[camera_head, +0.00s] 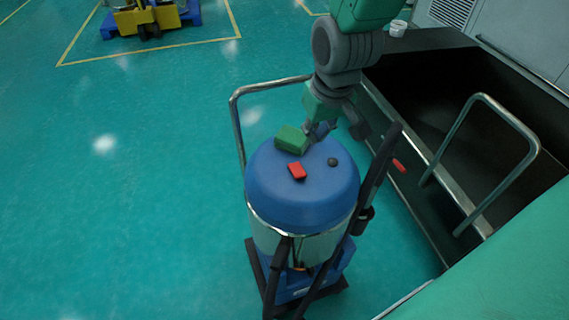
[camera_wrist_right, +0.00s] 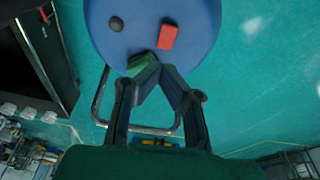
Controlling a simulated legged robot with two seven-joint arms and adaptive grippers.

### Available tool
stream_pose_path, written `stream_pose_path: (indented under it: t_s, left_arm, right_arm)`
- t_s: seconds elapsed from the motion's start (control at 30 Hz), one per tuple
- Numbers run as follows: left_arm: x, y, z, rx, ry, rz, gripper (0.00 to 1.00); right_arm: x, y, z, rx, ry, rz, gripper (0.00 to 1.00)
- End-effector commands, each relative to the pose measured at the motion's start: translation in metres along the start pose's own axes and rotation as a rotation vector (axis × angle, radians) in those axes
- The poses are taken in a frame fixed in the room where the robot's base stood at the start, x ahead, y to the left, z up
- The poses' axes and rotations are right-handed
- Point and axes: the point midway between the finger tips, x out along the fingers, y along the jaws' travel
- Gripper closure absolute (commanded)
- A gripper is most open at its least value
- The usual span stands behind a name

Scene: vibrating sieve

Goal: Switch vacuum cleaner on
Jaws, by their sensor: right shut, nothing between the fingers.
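The vacuum cleaner (camera_head: 285,195) stands upright with a blue domed lid; the lid fills the top of the right wrist view (camera_wrist_right: 140,12). On the lid are a green switch (camera_head: 290,139), a red switch (camera_head: 297,171) and a small black knob (camera_head: 332,162). My right gripper (camera_head: 309,146) is shut and empty, its tips right by the green switch. In the right wrist view the fingertips (camera_wrist_right: 158,64) partly cover the green switch (camera_wrist_right: 140,62), with the red switch (camera_wrist_right: 167,36) just beyond. I cannot tell if they touch. My left gripper is not in view.
The vacuum's metal handle (camera_head: 236,115) rises behind the lid, and dark bars (camera_head: 375,170) stand at its front right. A dark open bin (camera_head: 440,95) with a metal rail (camera_head: 520,130) is to the right. The green floor (camera_head: 110,200) at left is clear.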

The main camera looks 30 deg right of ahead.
Motion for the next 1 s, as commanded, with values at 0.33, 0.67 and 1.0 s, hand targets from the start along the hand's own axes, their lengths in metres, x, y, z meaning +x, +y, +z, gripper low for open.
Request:
stream_pose_path:
  t_s: [0.33, 0.67, 1.0]
  left_arm:
    - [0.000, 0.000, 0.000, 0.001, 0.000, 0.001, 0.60]
    - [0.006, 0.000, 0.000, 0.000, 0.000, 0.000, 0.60]
    - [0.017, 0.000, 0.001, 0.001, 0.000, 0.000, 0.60]
  right_arm:
    - [-0.007, -0.009, -0.002, 0.002, 0.004, 0.006, 1.00]
    - [0.024, -0.007, -0.001, 0.002, -0.002, 0.005, 1.00]
    - [0.096, -0.006, -0.001, 0.003, 0.000, 0.004, 1.00]
